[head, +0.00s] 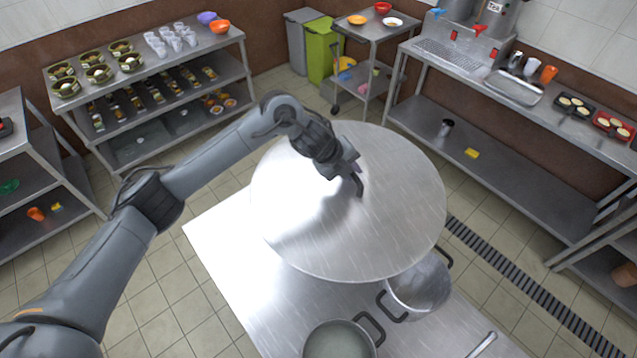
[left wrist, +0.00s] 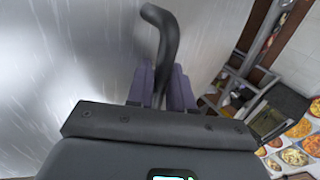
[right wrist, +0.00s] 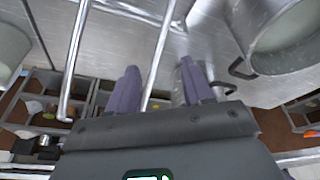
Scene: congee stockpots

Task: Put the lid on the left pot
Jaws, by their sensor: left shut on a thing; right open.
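A large round steel lid (head: 390,220) is held up above the steel table and hides much of it. My left gripper (head: 350,178) is shut on the lid's dark curved handle (left wrist: 165,45). One steel pot (head: 421,288) shows partly from under the lid's lower right edge. Another pot (head: 338,342) with pale contents is at the bottom of the head view, cut off by the frame. My right gripper (right wrist: 160,82) is open in the right wrist view, outside the head view. That view shows a pot with pale contents (right wrist: 290,30) at right and part of another (right wrist: 8,45) at left.
The steel table (head: 235,275) has bare room left of the pots. A shelf with bowls and cups (head: 150,70) stands behind at left, and a steel counter (head: 480,85) at right. Bent metal bars (right wrist: 160,45) show near my right fingers.

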